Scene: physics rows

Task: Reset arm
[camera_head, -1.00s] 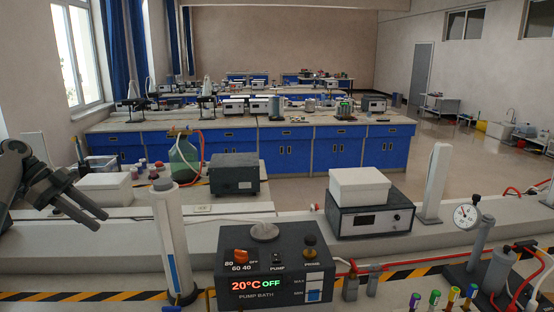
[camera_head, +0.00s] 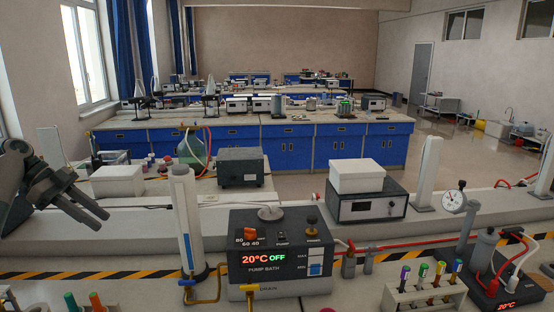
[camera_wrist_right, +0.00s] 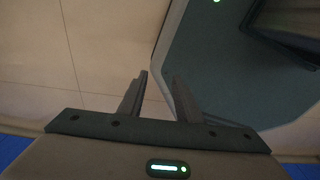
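My left gripper (camera_head: 84,207) is raised at the left edge of the head view, with its two dark fingers pointing right and down. The fingers are a little apart with nothing between them. It is clear of the bench objects. My right gripper (camera_wrist_right: 158,97) shows only in the right wrist view. Its two fingers are apart and nothing is between them. Behind it are a pale tiled surface and a large dark rounded panel.
A rack of coloured-cap tubes (camera_head: 425,292) and a gauge (camera_head: 454,201) are at the right. A white box (camera_head: 357,176) sits on a dark instrument (camera_head: 367,206).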

